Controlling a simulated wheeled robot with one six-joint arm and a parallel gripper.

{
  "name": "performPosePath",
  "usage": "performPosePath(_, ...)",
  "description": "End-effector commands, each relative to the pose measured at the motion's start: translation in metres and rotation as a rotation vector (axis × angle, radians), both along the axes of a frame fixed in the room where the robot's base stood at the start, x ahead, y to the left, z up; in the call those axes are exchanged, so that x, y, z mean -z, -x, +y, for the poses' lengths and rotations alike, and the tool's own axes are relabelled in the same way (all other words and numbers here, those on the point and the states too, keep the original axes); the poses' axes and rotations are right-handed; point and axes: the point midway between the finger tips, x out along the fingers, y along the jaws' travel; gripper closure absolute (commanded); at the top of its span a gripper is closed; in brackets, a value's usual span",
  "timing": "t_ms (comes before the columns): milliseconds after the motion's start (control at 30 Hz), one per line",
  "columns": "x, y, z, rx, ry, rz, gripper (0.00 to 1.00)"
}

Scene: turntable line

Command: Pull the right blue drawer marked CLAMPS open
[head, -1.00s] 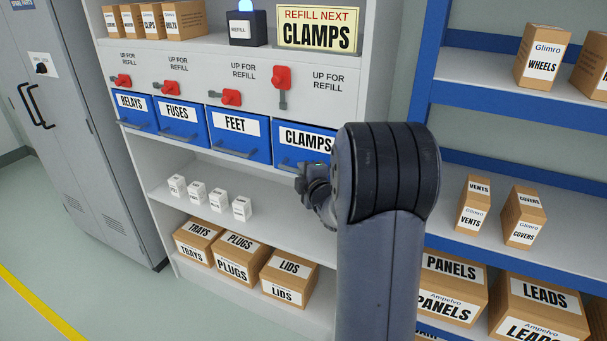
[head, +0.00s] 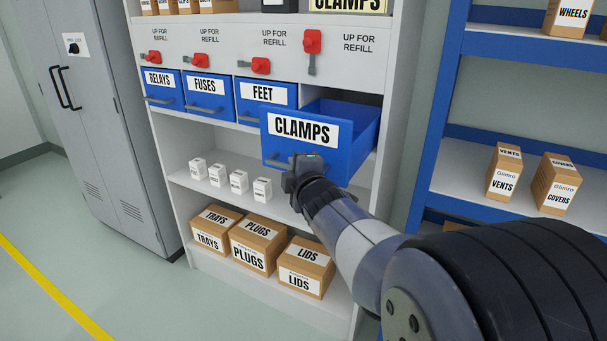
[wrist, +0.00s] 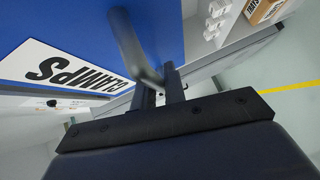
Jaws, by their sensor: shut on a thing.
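The blue CLAMPS drawer (head: 304,132) is the rightmost in its row and stands well out from the shelf unit, with its open inside showing behind the front. My gripper (head: 306,166) is at the lower part of the drawer front, shut on its grey handle. In the wrist view the handle (wrist: 130,45) runs down between the two dark fingers of my gripper (wrist: 160,88). The drawer's white label (wrist: 60,72) appears upside down there. In the head view my gripper and arm hide most of the handle.
The FEET (head: 264,95), FUSES (head: 207,90) and RELAYS (head: 161,86) drawers to the left are shut. Red levers (head: 312,42) sit above. Small white boxes (head: 239,181) and brown cartons (head: 306,266) stand below. A blue-framed rack (head: 440,110) is at right.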

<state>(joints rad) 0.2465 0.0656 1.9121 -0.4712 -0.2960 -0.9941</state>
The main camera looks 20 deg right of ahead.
Motion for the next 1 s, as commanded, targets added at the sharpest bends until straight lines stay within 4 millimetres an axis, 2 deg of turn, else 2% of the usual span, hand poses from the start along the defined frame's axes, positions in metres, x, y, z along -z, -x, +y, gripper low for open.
performPosePath(200, 0.0024, 0.0078, 0.0094, 0.001, 0.0, 0.003, 1.0)
performPosePath(600, 0.0011, 0.0088, 0.0105, 0.002, 0.0, 0.004, 1.0)
performPosePath(633, 0.0011, 0.0088, 0.0105, 0.002, 0.0, 0.004, 0.87)
performPosePath(700, 0.001, 0.0087, 0.0105, 0.001, 0.0, 0.004, 0.81)
performPosePath(867, 0.0005, 0.0085, 0.0106, 0.002, 0.0, 0.003, 0.68)
performPosePath(1000, 0.0003, 0.0085, 0.0107, 0.001, 0.0, 0.002, 0.67)
